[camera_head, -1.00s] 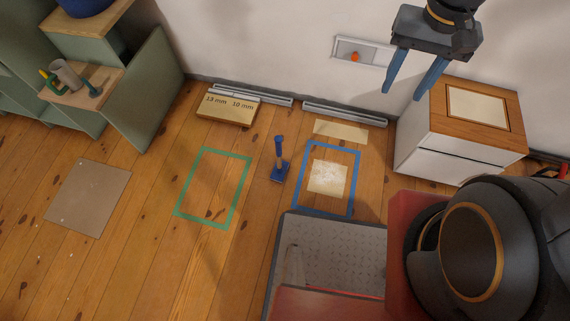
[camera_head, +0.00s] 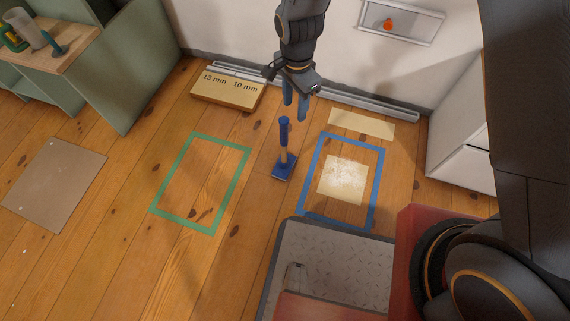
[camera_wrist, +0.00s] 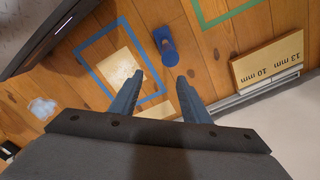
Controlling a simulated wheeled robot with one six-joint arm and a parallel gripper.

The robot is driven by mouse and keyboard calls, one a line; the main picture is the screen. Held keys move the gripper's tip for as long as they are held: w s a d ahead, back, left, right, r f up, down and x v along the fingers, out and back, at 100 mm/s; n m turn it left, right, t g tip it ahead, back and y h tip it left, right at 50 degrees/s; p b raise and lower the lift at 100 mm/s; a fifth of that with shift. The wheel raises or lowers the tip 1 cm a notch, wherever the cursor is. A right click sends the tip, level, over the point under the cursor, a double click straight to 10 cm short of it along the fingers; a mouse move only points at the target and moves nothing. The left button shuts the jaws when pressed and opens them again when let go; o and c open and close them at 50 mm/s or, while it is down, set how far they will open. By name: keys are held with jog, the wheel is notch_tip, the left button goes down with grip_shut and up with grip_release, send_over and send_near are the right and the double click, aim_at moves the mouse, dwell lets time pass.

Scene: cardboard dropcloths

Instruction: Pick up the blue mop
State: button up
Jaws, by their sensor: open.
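The blue mop (camera_head: 284,153) stands upright on the wooden floor between the green taped outline and the blue taped outline.
The blue taped outline (camera_head: 376,190) holds a pale dusty patch (camera_head: 343,178). The green taped outline (camera_head: 163,188) is empty. A board marked 13 mm and 10 mm (camera_head: 226,92) lies by the wall. A green shelf (camera_head: 130,70) stands left and a white cabinet (camera_head: 462,140) right.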

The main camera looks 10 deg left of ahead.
aim_at(282, 118)
jog(key=shift+m, duration=0.5)
jog(key=a+f, duration=0.1)
jog(key=f, duration=0.1)
jog(key=a+f+b, duration=0.1)
jog(key=f, duration=0.1)
jog(key=a+f+b, duration=0.1)
jog(key=f, duration=0.1)
jog(key=shift+s+a+f, duration=0.2)
jog(key=shift+a+f, duration=0.1)
jog(key=shift+f, duration=0.05)
notch_tip(282, 118, down, 2)
jog(key=shift+f+b, duration=0.2)
jog(key=shift+b, duration=0.4)
jog(key=shift+s+d+f+b, duration=0.2)
jog(key=shift+f+b, duration=0.5)
jog(key=shift+f, duration=0.6)
jog(key=shift+s+d+f+b, duration=0.15)
jog(key=shift+f+b, duration=0.55)
jog(key=shift+f, duration=0.6)
jog(key=shift+c, duration=0.5)
jog(key=shift+w+r, duration=0.1)
grip_shut()
